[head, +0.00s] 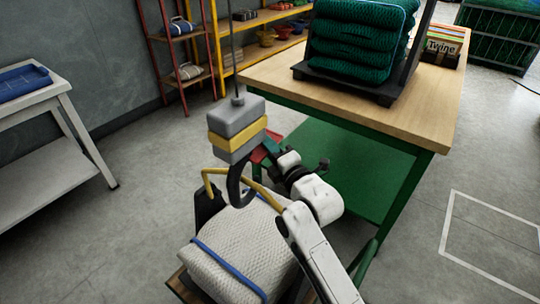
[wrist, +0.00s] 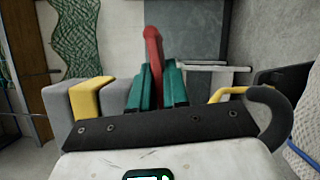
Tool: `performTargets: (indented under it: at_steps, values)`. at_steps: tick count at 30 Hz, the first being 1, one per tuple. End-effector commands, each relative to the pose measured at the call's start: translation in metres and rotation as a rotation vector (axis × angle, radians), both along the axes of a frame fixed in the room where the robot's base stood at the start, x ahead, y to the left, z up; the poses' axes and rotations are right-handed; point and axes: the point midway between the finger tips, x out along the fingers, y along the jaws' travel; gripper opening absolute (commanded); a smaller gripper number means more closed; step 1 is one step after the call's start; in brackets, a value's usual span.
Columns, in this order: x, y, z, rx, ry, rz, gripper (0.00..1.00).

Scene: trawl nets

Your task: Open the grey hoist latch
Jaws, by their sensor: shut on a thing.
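The grey hoist block (head: 237,115) with a yellow band hangs from a cable at the centre of the head view. Its dark hook (head: 236,187) hangs below. The block also shows at the left of the wrist view (wrist: 58,103). A red latch lever (head: 258,156) sticks out at the block's right side; in the wrist view the lever (wrist: 153,48) rises between the teal fingers. My gripper (head: 270,147) reaches in from the right and is shut on the red lever; its fingers (wrist: 157,85) hide the lever's lower part.
A white net bale (head: 240,245) with blue straps sits below the hook, beside yellow bars (head: 212,172). A green-framed workbench (head: 400,115) with green nets (head: 355,45) stands at the right. A white table (head: 55,100) stands left. Floor between them is clear.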

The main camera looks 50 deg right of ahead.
Motion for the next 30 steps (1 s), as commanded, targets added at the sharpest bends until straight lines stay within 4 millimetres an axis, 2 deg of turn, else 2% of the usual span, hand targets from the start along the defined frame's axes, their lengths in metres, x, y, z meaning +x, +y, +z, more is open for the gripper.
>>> performTargets:
  at_steps: [10, 26, 27, 30]
  values:
    - [0.0001, 0.0024, 0.0051, -0.133, -0.003, 0.002, 0.0]
    - [0.0003, 0.0031, 0.0062, -0.153, -0.003, 0.003, 0.0]
    - [0.0003, 0.003, 0.0061, -0.153, -0.003, 0.003, 0.18]
    - [0.0002, 0.0029, 0.0062, -0.153, -0.003, 0.003, 0.27]
